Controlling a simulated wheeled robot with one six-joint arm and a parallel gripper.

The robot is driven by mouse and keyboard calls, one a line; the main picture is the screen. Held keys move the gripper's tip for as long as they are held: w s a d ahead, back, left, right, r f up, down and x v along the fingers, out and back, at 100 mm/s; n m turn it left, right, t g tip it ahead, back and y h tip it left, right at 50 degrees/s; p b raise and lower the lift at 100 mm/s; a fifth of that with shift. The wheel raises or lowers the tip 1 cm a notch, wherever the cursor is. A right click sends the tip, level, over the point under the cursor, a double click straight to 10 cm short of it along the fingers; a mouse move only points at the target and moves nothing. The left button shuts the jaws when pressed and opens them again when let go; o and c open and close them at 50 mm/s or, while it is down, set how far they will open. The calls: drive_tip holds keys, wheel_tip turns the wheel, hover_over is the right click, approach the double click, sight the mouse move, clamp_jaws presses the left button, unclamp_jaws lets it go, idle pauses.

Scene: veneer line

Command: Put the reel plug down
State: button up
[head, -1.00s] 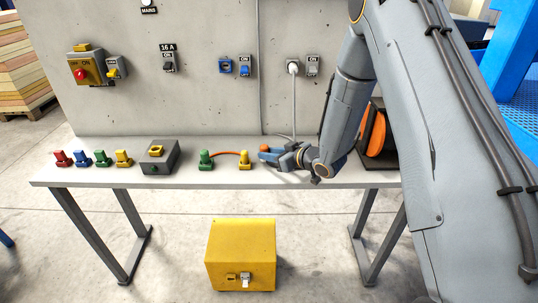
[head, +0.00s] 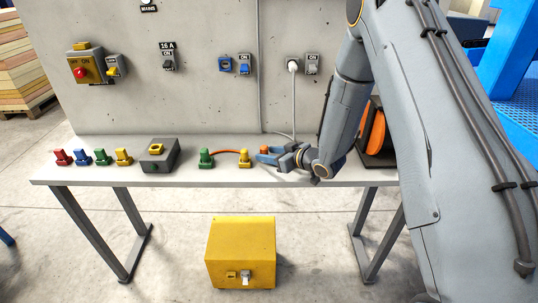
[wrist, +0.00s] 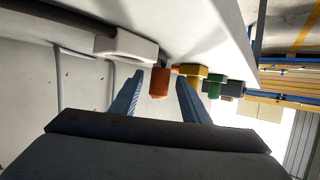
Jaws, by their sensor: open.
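The orange reel plug (head: 264,149) is on the bench top (head: 215,180), just right of a yellow connector (head: 244,159). My gripper (head: 263,155) is low over the bench, its blue fingers spread around the plug. In the wrist view the plug (wrist: 160,83) shows between the two open fingertips, with a gap on each side. The orange cable reel (head: 376,132) stands at the bench's right end, partly hidden by my arm.
A green connector (head: 206,159) is joined to the yellow one by an orange cord. A grey box (head: 159,156) and several coloured plugs are farther left. Wall sockets (head: 293,65) are behind. A yellow box (head: 240,254) stands on the floor in front.

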drive_tip(key=b+v, duration=0.3)
drive_tip(key=v, duration=0.8)
drive_tip(key=shift+d, duration=0.1)
drive_tip(key=shift+s+d+r, duration=0.1)
drive_tip(key=shift+s+d, duration=0.1)
drive_tip(key=shift+d, duration=0.25)
drive_tip(key=d+h, duration=0.1)
drive_tip(key=d+m+h, duration=0.1)
drive_tip(key=d+h, duration=0.1)
drive_tip(key=s+d+m+h, duration=0.1)
drive_tip(key=d+h, duration=0.1)
drive_tip(key=shift+d+r+g, duration=0.2)
drive_tip(key=shift+d+g, duration=0.05)
drive_tip(key=shift+g, duration=0.05)
drive_tip(key=s+d+r+m+g+h, duration=0.1)
drive_tip(key=s+m+g+h, duration=0.1)
drive_tip(key=s, duration=1)
drive_tip(key=s+d+r+m+g+h, duration=0.1)
drive_tip(key=s+m+g, duration=0.3)
drive_tip(key=s, duration=0.7)
drive_tip(key=shift+s+d+r+m+g+h, duration=0.4)
drive_tip(key=shift+g+h, duration=0.2)
drive_tip(key=shift+g, duration=0.5)
drive_tip(key=shift+w, duration=0.1)
drive_tip(key=shift+c, duration=0.4)
